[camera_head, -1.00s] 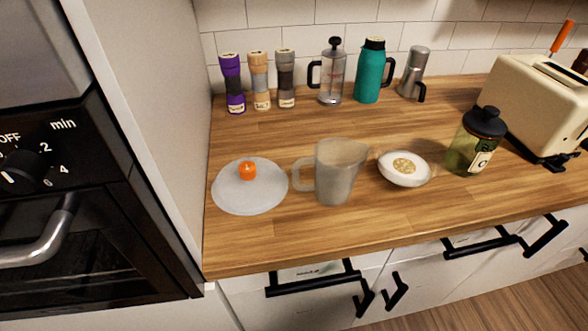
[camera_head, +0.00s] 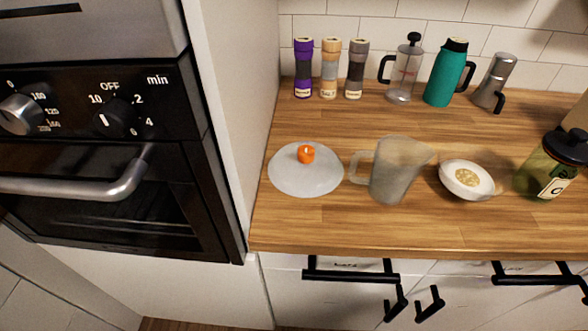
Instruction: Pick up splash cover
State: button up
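The splash cover (camera_head: 301,177) is a flat, round, translucent whitish disc with an orange knob (camera_head: 306,154) on top. It lies on the wooden counter at the left, close to the tall white side panel. Its knob points up and nothing covers it. My gripper and arm do not show in the head view.
A translucent jug (camera_head: 397,170) stands just right of the cover, its handle towards it. A white bowl (camera_head: 466,179) and a green jar (camera_head: 555,163) are further right. Grinders (camera_head: 329,69), a press (camera_head: 405,70), a teal flask (camera_head: 446,73) and a moka pot (camera_head: 494,82) line the back. The oven (camera_head: 110,150) is left.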

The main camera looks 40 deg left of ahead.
aim_at(306, 165)
jog(key=k, duration=1.5)
jog(key=u, duration=0.7)
jog(key=i, duration=0.9)
jog(key=z, duration=0.05)
